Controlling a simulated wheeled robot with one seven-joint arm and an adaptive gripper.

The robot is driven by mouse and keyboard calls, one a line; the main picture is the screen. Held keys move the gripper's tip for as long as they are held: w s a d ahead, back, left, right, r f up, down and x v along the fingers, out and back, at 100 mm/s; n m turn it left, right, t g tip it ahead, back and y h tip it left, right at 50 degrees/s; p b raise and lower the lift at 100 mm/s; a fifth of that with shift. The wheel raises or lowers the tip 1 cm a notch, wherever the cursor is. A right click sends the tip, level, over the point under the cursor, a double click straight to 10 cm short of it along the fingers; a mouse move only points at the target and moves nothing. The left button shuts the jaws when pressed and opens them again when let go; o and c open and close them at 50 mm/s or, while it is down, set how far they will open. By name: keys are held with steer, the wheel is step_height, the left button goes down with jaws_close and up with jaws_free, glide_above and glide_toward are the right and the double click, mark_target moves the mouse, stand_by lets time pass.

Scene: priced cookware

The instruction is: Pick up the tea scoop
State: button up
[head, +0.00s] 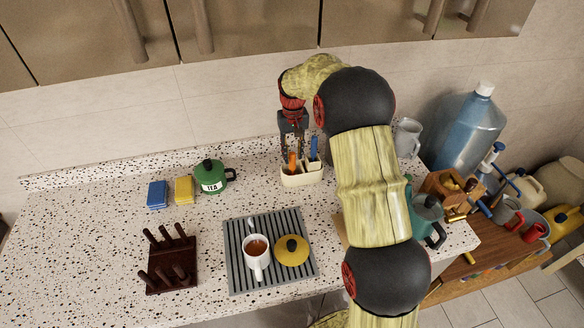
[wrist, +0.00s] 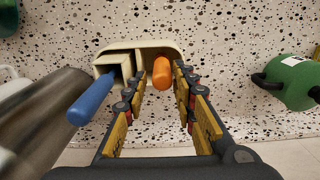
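A cream utensil holder (head: 302,179) stands at the back of the speckled counter; it also shows in the wrist view (wrist: 172,46). An orange handle (head: 292,163) and a blue handle (head: 314,149) stick up from it. Their lower ends are hidden inside, so I cannot tell by shape which belongs to the tea scoop. My gripper (head: 293,153) points down over the holder. In the wrist view its fingers (wrist: 157,78) are open, with the orange handle (wrist: 161,71) between the tips and a gap on both sides. The blue handle (wrist: 92,99) is outside the left finger.
A grey metallic cylinder (wrist: 45,115) is close by the blue handle.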

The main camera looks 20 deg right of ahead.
mark_target(292, 164)
step_height(292, 164, down, 6)
steer(key=shift+a+f+b, duration=0.1)
steer(key=shift+a+b, duration=0.05)
steer(key=shift+b, duration=0.4)
steer(key=shift+c, duration=1.2)
steer(key=c, duration=0.4)
steer(key=shift+r, duration=0.3)
